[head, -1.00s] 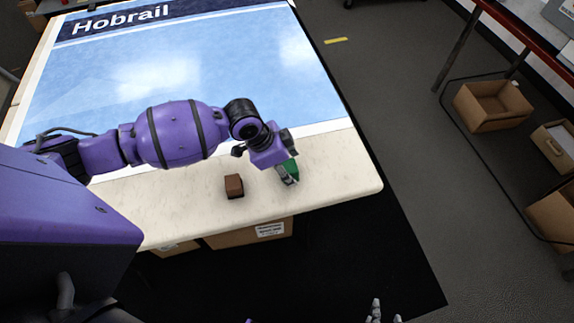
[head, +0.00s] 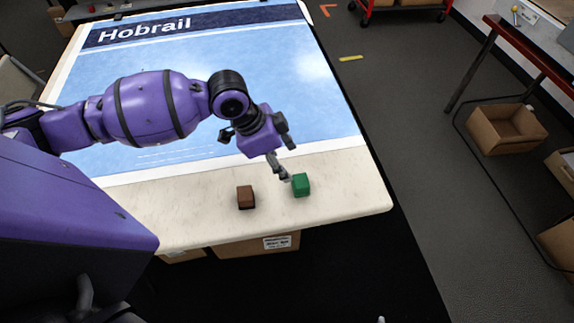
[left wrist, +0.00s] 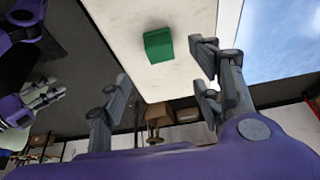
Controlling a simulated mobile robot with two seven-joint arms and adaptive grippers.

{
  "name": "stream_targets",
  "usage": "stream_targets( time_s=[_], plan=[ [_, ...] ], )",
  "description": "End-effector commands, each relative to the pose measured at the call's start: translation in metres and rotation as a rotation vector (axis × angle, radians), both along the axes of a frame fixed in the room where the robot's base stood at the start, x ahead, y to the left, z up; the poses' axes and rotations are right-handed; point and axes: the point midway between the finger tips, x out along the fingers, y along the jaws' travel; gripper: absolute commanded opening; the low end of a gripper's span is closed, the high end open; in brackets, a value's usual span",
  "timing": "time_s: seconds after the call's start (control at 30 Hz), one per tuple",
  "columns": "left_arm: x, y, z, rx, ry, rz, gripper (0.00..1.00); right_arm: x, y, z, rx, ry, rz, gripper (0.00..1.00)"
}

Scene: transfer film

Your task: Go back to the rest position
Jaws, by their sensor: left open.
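A green block (head: 301,185) stands on the pale front strip of the table (head: 340,200), near its right end. A brown block (head: 246,197) stands to its left, apart from it. My left gripper (head: 284,172) is open and empty, just left of and above the green block. In the left wrist view the green block (left wrist: 158,45) lies beyond the spread fingers of my left gripper (left wrist: 160,88), with no finger closed on it. My right gripper (left wrist: 42,97) shows at the left of the left wrist view; its jaw state is unclear. Only a tiny grey tip shows at the head view's bottom edge.
A blue "Hobrail" mat (head: 280,70) covers most of the table. Cardboard boxes (head: 258,246) sit below the front edge. A red-edged bench (head: 530,50) with an open carton (head: 505,128) below stands at the right.

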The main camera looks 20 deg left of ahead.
Motion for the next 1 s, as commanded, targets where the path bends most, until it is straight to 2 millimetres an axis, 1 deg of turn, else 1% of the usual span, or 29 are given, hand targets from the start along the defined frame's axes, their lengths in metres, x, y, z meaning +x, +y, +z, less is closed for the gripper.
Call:
stream_targets(
  time_s=[0.53,0.63,0.67,0.77,0.8,0.87,0.9,0.97,1.0],
  plan=[
    [-0.001,0.000,0.001,0.000,0.000,0.000,0.58,0.000,0.001,-0.001,0.005,0.000,-0.008,0.40],
    [-0.007,-0.004,-0.005,-0.004,0.007,-0.002,0.58,0.000,0.001,-0.001,0.006,0.000,-0.011,0.40],
    [-0.012,-0.007,-0.010,-0.008,0.011,-0.003,0.58,0.000,0.001,0.000,0.006,0.000,-0.012,0.40],
    [-0.041,-0.024,-0.034,-0.025,0.033,0.002,0.58,0.000,0.001,-0.001,0.006,0.000,-0.012,0.40],
    [-0.057,-0.032,-0.046,-0.034,0.042,0.012,0.58,0.000,0.001,-0.001,0.006,0.000,-0.012,0.40],
    [-0.082,-0.044,-0.062,-0.048,0.055,0.042,0.58,0.000,0.001,-0.001,0.005,0.000,-0.013,0.40],
    [-0.098,-0.050,-0.071,-0.056,0.061,0.070,0.58,0.000,0.000,-0.001,0.004,0.000,-0.012,0.40],
    [-0.122,-0.056,-0.082,-0.062,0.071,0.127,0.58,0.000,0.000,-0.001,0.004,0.000,-0.012,0.40],
    [-0.137,-0.057,-0.088,-0.062,0.078,0.173,0.58,0.000,0.000,-0.001,0.004,0.000,-0.012,0.40]
  ],
)
